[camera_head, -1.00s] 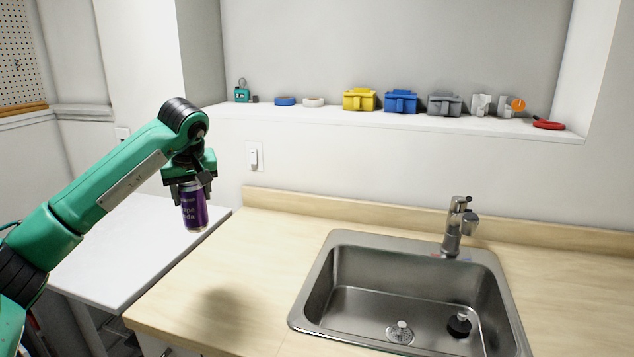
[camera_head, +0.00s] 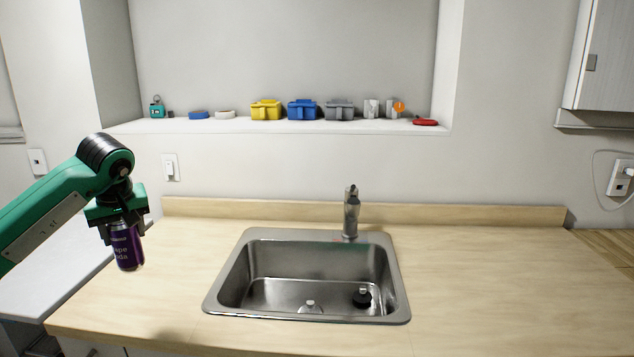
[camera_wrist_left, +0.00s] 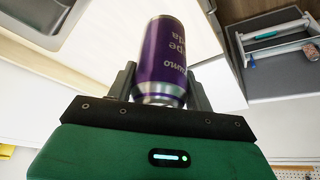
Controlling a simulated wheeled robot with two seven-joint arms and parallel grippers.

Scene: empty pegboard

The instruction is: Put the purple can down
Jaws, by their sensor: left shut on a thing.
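The purple can (camera_head: 127,249) is held upright, with a slight tilt, below my left gripper (camera_head: 122,228) at the left of the head view. The gripper is shut on the can's upper part. The can hangs in the air at the left end of the wooden counter (camera_head: 170,270); its exact height above it is hard to tell. In the left wrist view the can (camera_wrist_left: 164,55) sits between the two fingers of the left gripper (camera_wrist_left: 165,88). My right gripper is not in view.
A steel sink (camera_head: 228,280) with a faucet (camera_head: 351,212) is set in the middle of the counter. Free counter lies left and right of it. A lower white surface (camera_head: 40,280) is at far left. A wall ledge (camera_head: 220,126) holds toolboxes and small items.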

